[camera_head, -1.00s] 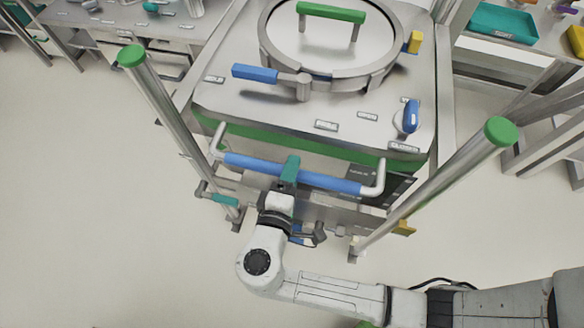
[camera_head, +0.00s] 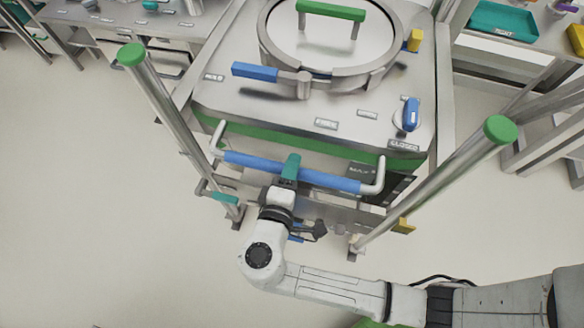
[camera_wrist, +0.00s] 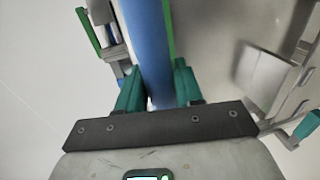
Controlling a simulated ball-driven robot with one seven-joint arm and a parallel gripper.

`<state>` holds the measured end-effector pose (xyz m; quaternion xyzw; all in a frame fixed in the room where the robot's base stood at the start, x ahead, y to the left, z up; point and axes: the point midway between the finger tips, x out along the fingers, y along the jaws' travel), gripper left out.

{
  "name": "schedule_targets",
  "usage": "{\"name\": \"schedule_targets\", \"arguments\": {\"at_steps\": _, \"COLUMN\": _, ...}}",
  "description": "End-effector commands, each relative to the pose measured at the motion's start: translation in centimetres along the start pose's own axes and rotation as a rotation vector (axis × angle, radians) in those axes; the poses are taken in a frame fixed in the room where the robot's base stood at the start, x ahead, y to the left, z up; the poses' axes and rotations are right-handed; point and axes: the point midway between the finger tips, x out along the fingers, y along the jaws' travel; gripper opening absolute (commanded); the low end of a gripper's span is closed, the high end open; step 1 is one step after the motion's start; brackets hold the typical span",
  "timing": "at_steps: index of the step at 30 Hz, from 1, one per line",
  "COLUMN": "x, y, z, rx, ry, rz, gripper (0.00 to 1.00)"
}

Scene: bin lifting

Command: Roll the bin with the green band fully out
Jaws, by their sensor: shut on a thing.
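The steel bin with the green band (camera_head: 262,140) stands upright in the upper middle of the head view. It has a round lid and a blue bar handle (camera_head: 335,182) on its near face. In the wrist view the handle (camera_wrist: 148,45) runs between the teal fingers (camera_wrist: 154,88). The bin's wheels are not visible, and its lower part is partly hidden by my arm.
Two steel posts with green caps, left (camera_head: 131,55) and right (camera_head: 500,130), flank the bin's front. A bench (camera_head: 175,32) is at upper left and a teal tray (camera_head: 502,22) at upper right. Open floor (camera_head: 90,210) lies at the left and in front.

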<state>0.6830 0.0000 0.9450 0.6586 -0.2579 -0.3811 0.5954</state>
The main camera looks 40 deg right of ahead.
Motion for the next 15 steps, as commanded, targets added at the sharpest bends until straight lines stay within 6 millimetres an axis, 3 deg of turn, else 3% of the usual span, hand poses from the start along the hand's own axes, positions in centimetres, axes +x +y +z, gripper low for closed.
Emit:
{"name": "schedule_targets", "arguments": {"at_steps": 8, "x": -0.2, "y": -0.1, "z": 0.0, "rx": -0.002, "ry": 0.001, "rz": -0.002, "gripper": 0.0}}
{"name": "schedule_targets", "arguments": {"at_steps": 15, "x": -2.2, "y": -0.6, "z": 0.0, "rx": -0.004, "ry": 0.003, "rz": -0.002, "gripper": 0.0}}
